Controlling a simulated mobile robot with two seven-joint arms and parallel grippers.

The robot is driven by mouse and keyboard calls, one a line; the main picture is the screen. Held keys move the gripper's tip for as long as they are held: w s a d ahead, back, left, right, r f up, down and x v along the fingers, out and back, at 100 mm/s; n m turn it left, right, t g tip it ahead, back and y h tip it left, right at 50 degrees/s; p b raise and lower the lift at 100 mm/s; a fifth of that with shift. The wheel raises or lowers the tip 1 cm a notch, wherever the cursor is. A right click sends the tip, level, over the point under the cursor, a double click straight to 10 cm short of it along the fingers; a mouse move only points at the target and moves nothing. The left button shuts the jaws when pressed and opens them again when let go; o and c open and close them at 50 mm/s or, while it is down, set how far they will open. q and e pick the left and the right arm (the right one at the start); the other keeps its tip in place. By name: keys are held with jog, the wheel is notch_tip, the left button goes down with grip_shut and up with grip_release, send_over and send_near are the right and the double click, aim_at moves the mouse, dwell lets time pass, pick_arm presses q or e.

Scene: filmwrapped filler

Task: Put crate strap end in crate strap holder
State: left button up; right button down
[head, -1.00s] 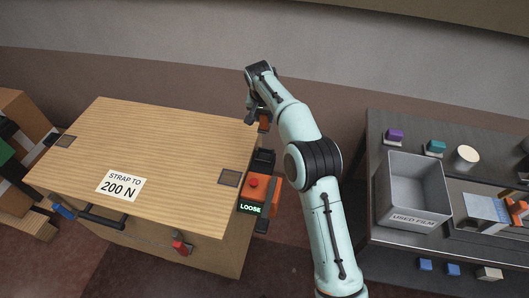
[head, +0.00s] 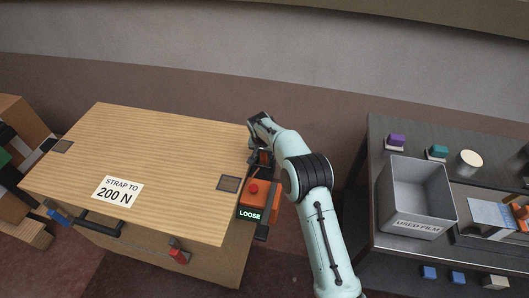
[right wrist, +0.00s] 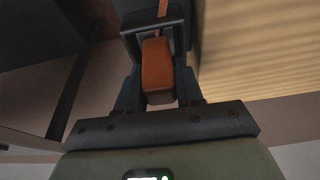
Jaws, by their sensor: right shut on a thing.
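The wooden crate (head: 140,160) stands at the left with a "STRAP TO 200 N" label. My right gripper (head: 260,158) is at its right edge in the head view. In the right wrist view, the gripper (right wrist: 159,78) is shut on the orange crate strap end (right wrist: 158,68). The dark crate strap holder (right wrist: 131,41) is right ahead of the strap end, whose far tip is at its opening; I cannot tell how deep. In the head view my gripper and arm largely hide the holder and strap end. My left gripper is out of view.
An orange tensioner (head: 263,193) with a red button and a "LOOSE" display is on the crate's right side, just below my gripper. A dark bench (head: 382,140) with a grey "USED FILM" bin (head: 388,190) stands at the right. Floor shows between crate and bench.

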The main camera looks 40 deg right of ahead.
jog(key=shift+f, duration=0.15)
jog(key=c, duration=0.7)
grip_release()
jog(key=v, duration=1.2)
